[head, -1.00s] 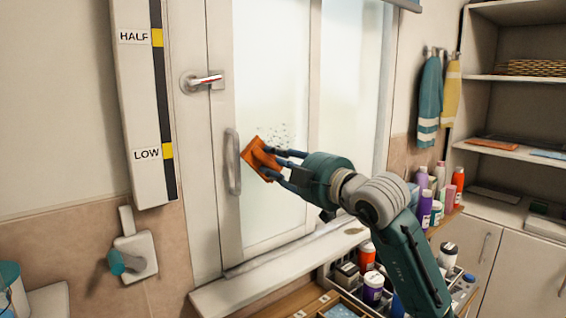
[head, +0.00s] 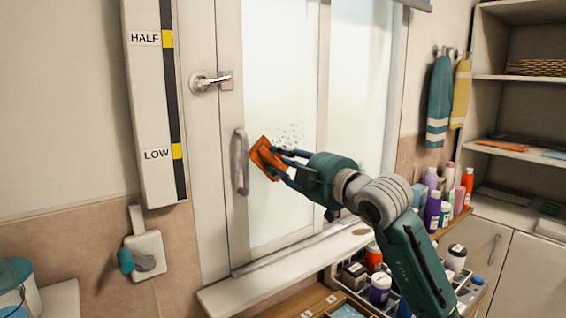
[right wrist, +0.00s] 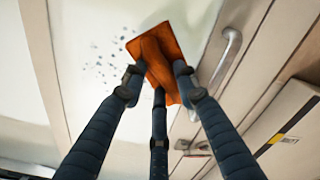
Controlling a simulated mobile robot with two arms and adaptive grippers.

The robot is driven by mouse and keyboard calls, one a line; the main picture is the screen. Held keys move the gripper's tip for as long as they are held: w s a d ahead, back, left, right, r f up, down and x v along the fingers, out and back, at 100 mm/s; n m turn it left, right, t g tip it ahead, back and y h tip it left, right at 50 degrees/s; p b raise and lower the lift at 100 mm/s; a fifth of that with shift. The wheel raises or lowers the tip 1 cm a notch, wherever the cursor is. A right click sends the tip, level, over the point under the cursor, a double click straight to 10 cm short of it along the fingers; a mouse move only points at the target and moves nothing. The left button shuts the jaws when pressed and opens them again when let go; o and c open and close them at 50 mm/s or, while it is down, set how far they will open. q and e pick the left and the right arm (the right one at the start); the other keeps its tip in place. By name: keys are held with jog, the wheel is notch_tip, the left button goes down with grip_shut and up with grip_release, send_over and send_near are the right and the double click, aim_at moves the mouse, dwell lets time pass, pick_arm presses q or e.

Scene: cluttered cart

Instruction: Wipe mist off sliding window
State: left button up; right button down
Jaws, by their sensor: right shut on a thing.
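The sliding window (head: 280,80) stands in the middle of the head view, with pale, hazy glass. A patch of dark specks (head: 287,135) marks the glass, just above and right of the cloth; the specks also show in the right wrist view (right wrist: 105,62). My right gripper (head: 276,162) is shut on an orange cloth (head: 263,155) and holds it at the glass, close to the vertical handle (head: 241,162). In the right wrist view the orange cloth (right wrist: 157,48) spreads beyond the fingers; whether it touches the glass I cannot tell. My left gripper is not in view.
A sill (head: 235,293) runs below the window. A cart with bottles and jars (head: 380,290) stands below right. A lever handle (head: 208,81) and a gauge board (head: 150,100) are left of the glass. Towels (head: 440,100) and shelves (head: 520,100) are at right.

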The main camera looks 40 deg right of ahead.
jog(key=shift+w, duration=0.5)
jog(key=shift+d, duration=0.1)
